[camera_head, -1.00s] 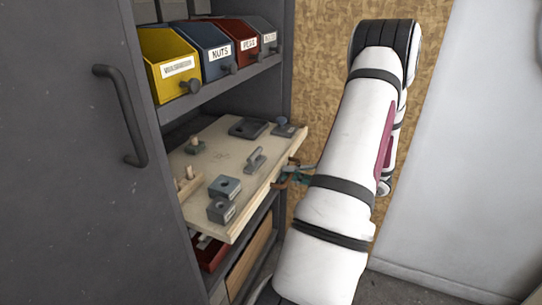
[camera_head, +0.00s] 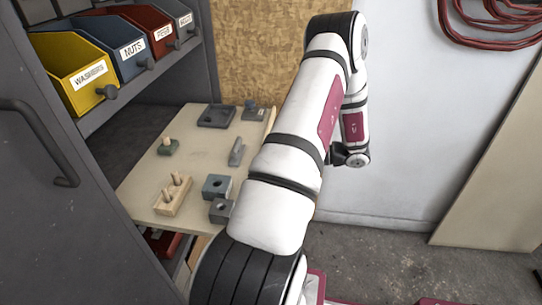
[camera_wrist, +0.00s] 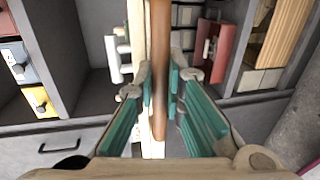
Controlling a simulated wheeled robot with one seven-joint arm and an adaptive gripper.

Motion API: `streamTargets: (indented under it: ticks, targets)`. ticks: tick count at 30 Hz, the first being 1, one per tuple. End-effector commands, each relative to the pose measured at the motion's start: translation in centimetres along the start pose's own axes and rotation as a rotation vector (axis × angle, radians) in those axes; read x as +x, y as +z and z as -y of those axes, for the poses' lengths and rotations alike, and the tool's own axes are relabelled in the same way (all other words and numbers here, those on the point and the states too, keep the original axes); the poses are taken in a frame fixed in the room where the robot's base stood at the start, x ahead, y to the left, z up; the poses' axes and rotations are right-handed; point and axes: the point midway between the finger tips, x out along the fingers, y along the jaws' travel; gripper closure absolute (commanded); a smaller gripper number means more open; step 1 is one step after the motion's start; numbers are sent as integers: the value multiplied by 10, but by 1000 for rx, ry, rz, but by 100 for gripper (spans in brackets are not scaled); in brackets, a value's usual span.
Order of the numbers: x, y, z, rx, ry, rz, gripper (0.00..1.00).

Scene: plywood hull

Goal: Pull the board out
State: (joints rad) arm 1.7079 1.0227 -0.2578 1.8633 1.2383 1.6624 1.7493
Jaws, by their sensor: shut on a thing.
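The board (camera_head: 200,150) is a pale flat panel that sticks out of the grey cabinet below the bin shelf. It lies level and carries several small blocks and fittings. In the wrist view the board (camera_wrist: 138,25) shows nearly edge-on beside a long brown bar (camera_wrist: 160,50) along its front. My gripper (camera_wrist: 160,88), with teal pads, is shut on this brown bar. In the head view my arm hides the gripper and the board's right front edge.
Labelled bins, yellow (camera_head: 82,75), blue (camera_head: 125,48) and red (camera_head: 155,35), stand on the shelf above. A grey door with a handle (camera_head: 55,150) is at left. A light panel (camera_head: 500,190) leans at right. The concrete floor (camera_head: 375,255) between is clear.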

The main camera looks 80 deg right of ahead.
Motion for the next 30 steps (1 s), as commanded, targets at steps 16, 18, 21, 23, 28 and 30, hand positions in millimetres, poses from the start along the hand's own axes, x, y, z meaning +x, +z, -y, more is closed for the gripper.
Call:
streamTargets:
  ticks: [16, 18, 21, 23, 28, 30]
  targets:
    - [0, 0, 0, 0, -1, 0, 81]
    - [-2, 0, 0, 0, -1, 0, 81]
    - [-9, 0, 0, 0, -2, 1, 81]
    - [-18, 0, 1, 0, -2, 3, 81]
    - [-51, 0, 1, 0, -3, 4, 81]
    - [-66, 0, 1, 0, -3, 3, 81]
